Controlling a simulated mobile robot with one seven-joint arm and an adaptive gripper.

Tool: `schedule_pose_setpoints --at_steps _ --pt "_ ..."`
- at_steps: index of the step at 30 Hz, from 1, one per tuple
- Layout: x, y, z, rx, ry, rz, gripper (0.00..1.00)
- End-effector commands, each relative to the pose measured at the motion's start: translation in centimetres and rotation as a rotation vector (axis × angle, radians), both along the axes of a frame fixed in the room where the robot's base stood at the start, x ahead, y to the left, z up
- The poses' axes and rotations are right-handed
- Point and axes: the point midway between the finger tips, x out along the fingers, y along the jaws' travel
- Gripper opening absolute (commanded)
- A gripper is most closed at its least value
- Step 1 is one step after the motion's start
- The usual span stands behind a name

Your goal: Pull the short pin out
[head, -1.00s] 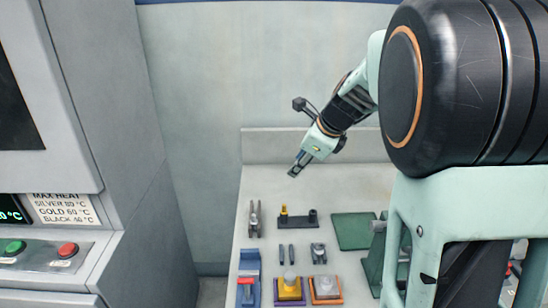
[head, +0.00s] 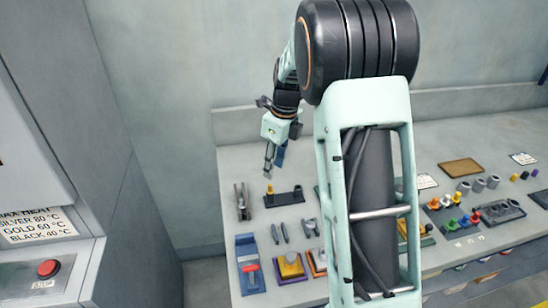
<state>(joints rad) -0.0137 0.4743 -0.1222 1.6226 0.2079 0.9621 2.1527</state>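A dark block (head: 284,199) lies on the bench. A yellow pin (head: 269,190) stands upright at its left end. A dark, shorter-looking pin (head: 298,189) stands at its right end. My gripper (head: 268,173) points down, with its fingertips just above the yellow pin in the picture. I cannot tell its height or depth relative to the pin. The fingers are too small to tell whether they are open or shut, and no held object is seen.
Pliers (head: 242,201) lie left of the block. Small tools (head: 280,233), a blue fixture with a red handle (head: 249,268) and a yellow-topped fixture (head: 290,267) stand in front. My arm hides the bench's middle. Several coloured pins and grey cylinders stand at right.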

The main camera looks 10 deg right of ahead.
Motion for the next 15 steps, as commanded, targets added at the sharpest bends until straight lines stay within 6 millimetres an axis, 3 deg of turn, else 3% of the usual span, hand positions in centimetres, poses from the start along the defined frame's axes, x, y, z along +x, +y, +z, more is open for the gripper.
schedule_pose_setpoints --at_steps 9,15 --pt "0.5 0.6 -5.7 0.001 0.004 -0.001 0.33" --pt "0.8 0.8 -7.8 0.001 0.001 0.001 0.33"
